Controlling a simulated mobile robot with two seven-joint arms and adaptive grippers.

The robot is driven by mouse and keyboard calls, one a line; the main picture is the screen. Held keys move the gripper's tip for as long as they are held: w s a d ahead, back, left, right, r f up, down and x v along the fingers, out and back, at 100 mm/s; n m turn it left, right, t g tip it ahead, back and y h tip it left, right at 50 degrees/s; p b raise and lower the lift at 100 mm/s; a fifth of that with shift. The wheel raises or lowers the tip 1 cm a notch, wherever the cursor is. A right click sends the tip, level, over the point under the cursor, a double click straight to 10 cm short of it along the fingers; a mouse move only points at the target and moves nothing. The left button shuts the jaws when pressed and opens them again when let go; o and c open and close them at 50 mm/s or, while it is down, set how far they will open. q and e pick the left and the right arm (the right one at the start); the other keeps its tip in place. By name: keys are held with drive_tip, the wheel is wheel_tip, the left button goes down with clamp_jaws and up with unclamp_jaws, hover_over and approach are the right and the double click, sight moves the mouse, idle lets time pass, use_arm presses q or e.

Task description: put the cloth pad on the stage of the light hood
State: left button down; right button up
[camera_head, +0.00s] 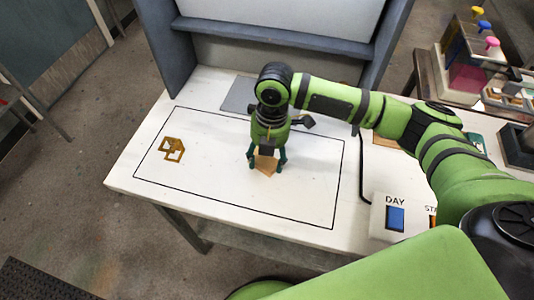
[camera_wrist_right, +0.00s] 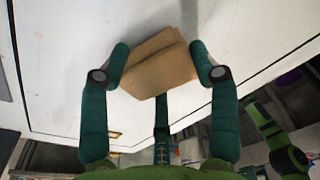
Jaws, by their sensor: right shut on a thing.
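The cloth pad (camera_head: 266,164) is tan and looks folded. It is between the fingers of my right gripper (camera_head: 267,160), which is shut on it over the white table, inside the black outline. In the right wrist view the pad (camera_wrist_right: 158,65) is pinched at both sides by the green fingertips (camera_wrist_right: 160,76). The light hood (camera_head: 170,50) is a blue-grey booth at the back of the table. A flat grey plate (camera_head: 238,95), which looks like its stage, lies at the hood's front, left of my right wrist and partly hidden by it. My left gripper is not seen.
A brown openwork piece (camera_head: 172,149) lies at the left inside the outline. A box with a blue DAY button (camera_head: 395,218) stands at the front right. A side table at the right holds a rack with coloured knobs (camera_head: 484,26). The outlined area around the pad is mostly clear.

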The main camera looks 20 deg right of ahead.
drive_tip(key=o, duration=0.8)
drive_tip(key=shift+o, duration=0.2)
wheel_tip(320, 180, up, 12)
drive_tip(key=d+b, duration=0.1)
drive_tip(key=b, duration=0.1)
drive_tip(key=shift+w, duration=0.35)
